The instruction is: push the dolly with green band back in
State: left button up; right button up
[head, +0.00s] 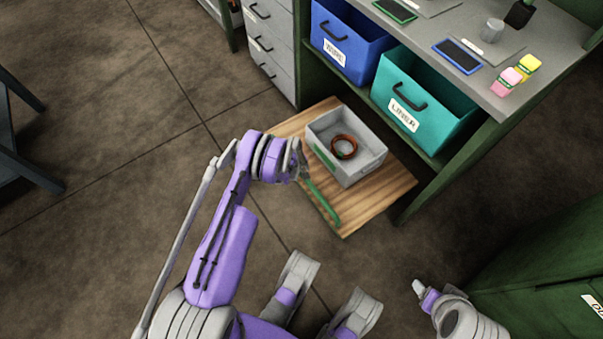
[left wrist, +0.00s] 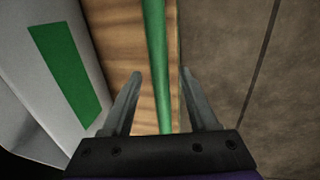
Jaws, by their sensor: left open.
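The dolly is a wooden board (head: 385,190) on the floor, sticking out from under the bench. A green band (head: 327,205) runs along its near left edge. On it stands a grey bin (head: 368,172) holding a coil of reddish-brown cable (head: 344,147). My left gripper (head: 303,176) is at the dolly's near left edge. In the left wrist view my left gripper (left wrist: 162,73) is open, its fingers on either side of the green band (left wrist: 155,60); contact cannot be told. My right gripper (head: 420,289) is low at the right, away from the dolly; its jaws are unclear.
A blue WIRE bin (head: 345,45) and a teal LINER bin (head: 420,115) stand on the bench's lower shelf above the dolly. Grey drawers (head: 268,42) are left of them. A green cabinet (head: 540,270) is at the right. The floor (head: 110,110) at the left is mostly clear.

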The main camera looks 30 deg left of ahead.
pick_arm(q)
jog(key=shift+d+f, duration=0.1)
jog(key=shift+f, duration=0.4)
grip_shut()
dwell(1.2)
